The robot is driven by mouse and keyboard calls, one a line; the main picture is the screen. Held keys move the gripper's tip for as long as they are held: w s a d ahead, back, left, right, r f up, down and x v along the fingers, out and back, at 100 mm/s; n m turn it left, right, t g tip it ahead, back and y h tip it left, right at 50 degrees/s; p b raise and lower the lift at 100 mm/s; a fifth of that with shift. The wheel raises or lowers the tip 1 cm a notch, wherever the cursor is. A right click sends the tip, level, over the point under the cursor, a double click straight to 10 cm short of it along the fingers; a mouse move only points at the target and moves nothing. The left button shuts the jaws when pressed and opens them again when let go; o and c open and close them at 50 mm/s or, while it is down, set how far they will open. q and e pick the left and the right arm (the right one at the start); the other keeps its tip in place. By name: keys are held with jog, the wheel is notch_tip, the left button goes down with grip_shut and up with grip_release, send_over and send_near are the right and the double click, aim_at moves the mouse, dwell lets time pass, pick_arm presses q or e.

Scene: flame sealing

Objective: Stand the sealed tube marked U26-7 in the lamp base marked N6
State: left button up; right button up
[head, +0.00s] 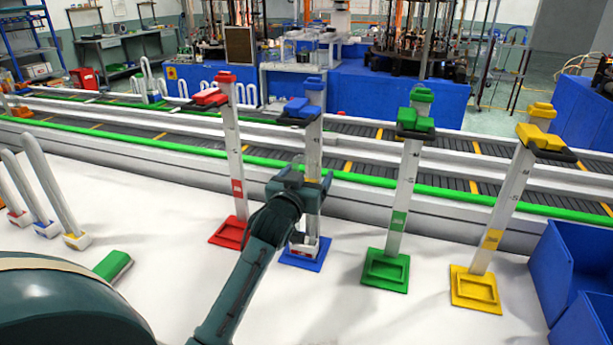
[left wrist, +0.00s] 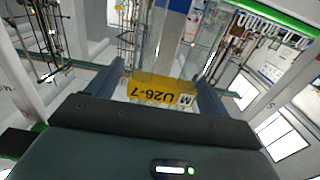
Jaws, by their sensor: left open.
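In the left wrist view a clear tube with a yellow label (left wrist: 163,91) reading U26-7 and M, upside down, lies between the fingers of my left gripper (left wrist: 158,72). The gripper is open around it; I cannot tell whether either finger touches it. In the head view the left gripper (head: 302,181) is in front of the post of the blue-based stand (head: 304,256). A small white piece stands low at that base, partly hidden by my arm. The tube is not clear in the head view, and no N6 marking is legible. My right gripper is not in view.
Red (head: 230,232), green (head: 386,270) and yellow (head: 475,289) stands flank the blue one. U-shaped tubes (head: 55,195) in small bases and a green block (head: 113,265) are at left. Blue bins (head: 572,275) are at right. A conveyor runs behind.

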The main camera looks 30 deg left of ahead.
pick_arm(q)
jog(key=b+v, duration=0.1)
jog(key=v, duration=1.2)
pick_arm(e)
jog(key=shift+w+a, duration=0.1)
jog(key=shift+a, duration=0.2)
pick_arm(q)
jog(key=shift+s, duration=0.1)
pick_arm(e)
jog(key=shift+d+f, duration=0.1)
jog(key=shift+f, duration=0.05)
pick_arm(q)
jog(key=shift+f, duration=0.1)
